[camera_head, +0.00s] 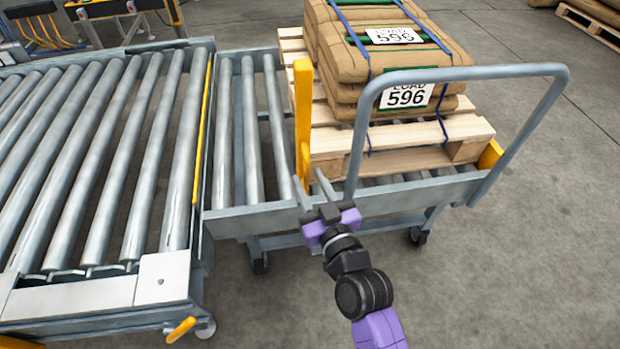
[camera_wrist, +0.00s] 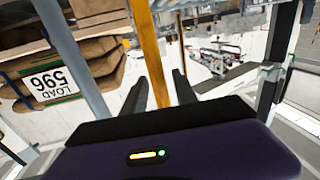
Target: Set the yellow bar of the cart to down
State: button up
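The yellow bar (camera_head: 303,110) stands upright on the roller cart (camera_head: 255,222), beside the left end of the loaded pallet. It also shows in the wrist view (camera_wrist: 148,38), running down between my two fingers. My gripper (camera_head: 308,176) is at the cart's near side rail, by the lower part of the bar. Its fingers (camera_wrist: 160,75) are apart, with the bar in the gap between them. I cannot tell whether either finger touches the bar. The lowest part of the bar is hidden by my gripper.
A pallet (camera_head: 335,168) with stacked brown sacks (camera_head: 345,60) stands on the cart, right of the bar. A grey tube handle (camera_head: 465,73) arches over the cart's near side. A roller conveyor (camera_head: 100,150) adjoins at the left.

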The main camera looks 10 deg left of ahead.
jog(key=shift+w+a, duration=0.15)
jog(key=shift+w, duration=0.05)
grip_shut()
dwell(1.4)
